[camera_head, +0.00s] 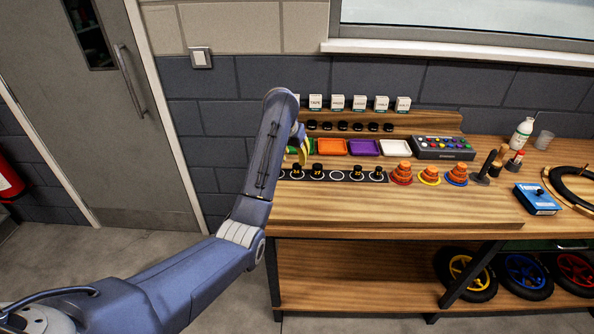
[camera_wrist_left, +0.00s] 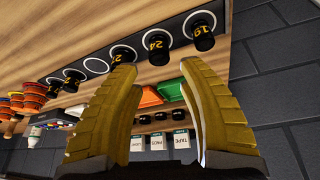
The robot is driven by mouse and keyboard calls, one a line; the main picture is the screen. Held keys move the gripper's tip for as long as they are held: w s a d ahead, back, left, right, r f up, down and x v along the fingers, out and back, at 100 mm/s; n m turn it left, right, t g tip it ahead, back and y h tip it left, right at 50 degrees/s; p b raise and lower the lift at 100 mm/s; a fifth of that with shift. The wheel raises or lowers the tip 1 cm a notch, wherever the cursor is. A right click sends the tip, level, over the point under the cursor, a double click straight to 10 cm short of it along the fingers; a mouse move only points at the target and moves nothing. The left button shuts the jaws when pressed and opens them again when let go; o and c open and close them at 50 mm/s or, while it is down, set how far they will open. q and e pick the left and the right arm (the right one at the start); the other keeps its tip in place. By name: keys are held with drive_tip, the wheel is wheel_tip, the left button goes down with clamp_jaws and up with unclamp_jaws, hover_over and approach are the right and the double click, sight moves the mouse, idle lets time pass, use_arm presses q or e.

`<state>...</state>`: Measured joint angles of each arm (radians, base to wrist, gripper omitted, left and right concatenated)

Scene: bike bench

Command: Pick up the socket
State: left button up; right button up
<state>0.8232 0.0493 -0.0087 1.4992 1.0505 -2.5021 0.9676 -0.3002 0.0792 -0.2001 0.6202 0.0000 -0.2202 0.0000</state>
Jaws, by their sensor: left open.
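Several black sockets with yellow numbers stand upright on a black strip with white rings (camera_head: 337,175). One socket (camera_head: 317,171) shows beside my left gripper (camera_head: 303,155), and others (camera_head: 357,171) stand further right. In the left wrist view, a socket marked 24 (camera_wrist_left: 156,48) lies just beyond the gap between my gold fingertips (camera_wrist_left: 157,67). A socket marked 19 (camera_wrist_left: 203,35) is to its right, and another (camera_wrist_left: 122,56) is by the left fingertip. The left gripper is open, with nothing between its fingers. The right gripper is out of view.
Orange (camera_head: 332,147), purple (camera_head: 364,148) and white (camera_head: 395,148) trays line the back of the bench. Orange stacked cones (camera_head: 401,174) stand right of the strip. A blue box (camera_head: 537,199) is further right. The wooden front of the bench (camera_head: 390,208) is clear.

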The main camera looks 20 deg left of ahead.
sight(296, 166)
use_arm(q)
drive_tip(key=shift+x, duration=3.7)
drive_tip(key=shift+c, duration=0.3)
drive_tip(key=shift+s, duration=0.1)
clamp_jaws()
